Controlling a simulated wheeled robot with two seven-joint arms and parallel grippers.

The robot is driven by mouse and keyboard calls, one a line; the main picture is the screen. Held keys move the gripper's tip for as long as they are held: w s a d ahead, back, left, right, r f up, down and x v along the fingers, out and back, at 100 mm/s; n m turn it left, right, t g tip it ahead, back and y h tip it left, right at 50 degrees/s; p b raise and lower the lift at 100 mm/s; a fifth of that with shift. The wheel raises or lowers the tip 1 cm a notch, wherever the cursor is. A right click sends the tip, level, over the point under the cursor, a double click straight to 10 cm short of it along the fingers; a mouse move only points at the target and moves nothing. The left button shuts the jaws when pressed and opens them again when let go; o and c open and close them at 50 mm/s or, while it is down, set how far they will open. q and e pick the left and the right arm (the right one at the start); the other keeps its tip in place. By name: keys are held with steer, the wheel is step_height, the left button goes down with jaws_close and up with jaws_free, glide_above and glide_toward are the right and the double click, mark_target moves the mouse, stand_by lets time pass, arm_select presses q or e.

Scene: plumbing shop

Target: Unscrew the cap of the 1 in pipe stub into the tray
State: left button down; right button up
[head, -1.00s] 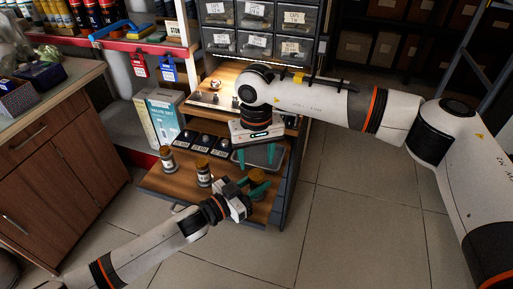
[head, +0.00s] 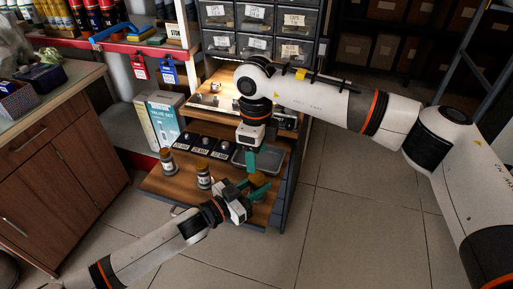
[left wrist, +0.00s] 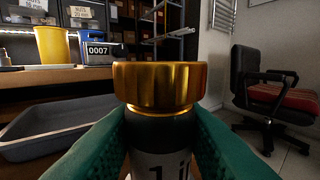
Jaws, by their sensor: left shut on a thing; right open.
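The 1 in pipe stub with its brass cap (left wrist: 158,85) stands upright in the left wrist view; its dark body carries a white label (left wrist: 160,163). My left gripper (left wrist: 158,140) is shut on the body just below the cap. In the head view the cap (head: 258,180) shows at the bench's front right, with my left gripper (head: 250,190) at it. My right gripper (head: 250,160) points down, open and empty, just above and behind the cap. The grey tray (head: 272,157) lies behind the stub; its wall also shows in the left wrist view (left wrist: 50,142).
Two other capped stubs (head: 166,160) (head: 203,175) stand to the left on the wooden bench (head: 160,187). Black labelled holders (head: 203,146) sit behind them. A yellow cup (left wrist: 55,45) and a 0007 display (left wrist: 98,50) stand on the shelf above. Drawers rise behind.

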mark_target(257, 176)
steer(key=m, duration=0.6)
steer(key=shift+r, duration=0.25)
steer(key=m, duration=0.7)
steer(key=shift+d+r, duration=0.1)
steer(key=shift+r, duration=0.15)
steer(key=shift+f+m, duration=0.3)
steer(key=shift+f, duration=3.7)
